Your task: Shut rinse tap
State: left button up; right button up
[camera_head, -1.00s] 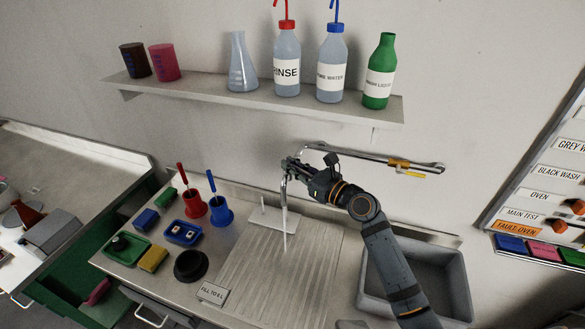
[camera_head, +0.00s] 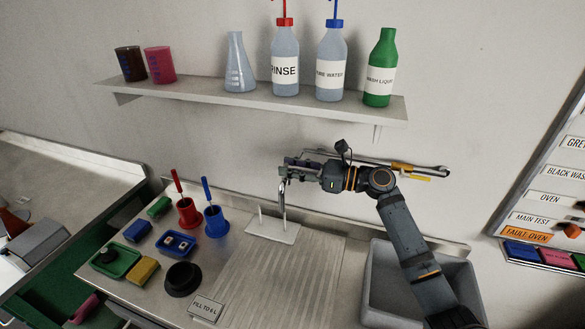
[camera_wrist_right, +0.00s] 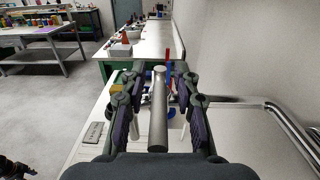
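The tap assembly on the wall has a metal pipe (camera_head: 435,170) with an orange part (camera_head: 402,166) at the right. A thin grey spout or stream (camera_head: 283,203) hangs below my right gripper (camera_head: 284,172), over the draining board; I cannot tell whether water still runs. My right gripper reaches left along the wall and hides the tap's middle. In the right wrist view, a grey metal cylinder (camera_wrist_right: 158,108) stands between the open fingers of my right gripper (camera_wrist_right: 158,82), with gaps on both sides. My left gripper is not in view.
A grey sink (camera_head: 383,275) lies below my right arm. A shelf (camera_head: 190,96) with bottles runs above it. Red (camera_head: 188,212) and blue (camera_head: 216,222) holders, trays and sponges stand left on the counter.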

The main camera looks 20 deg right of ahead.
jog(key=v, duration=1.2)
dwell(0.4)
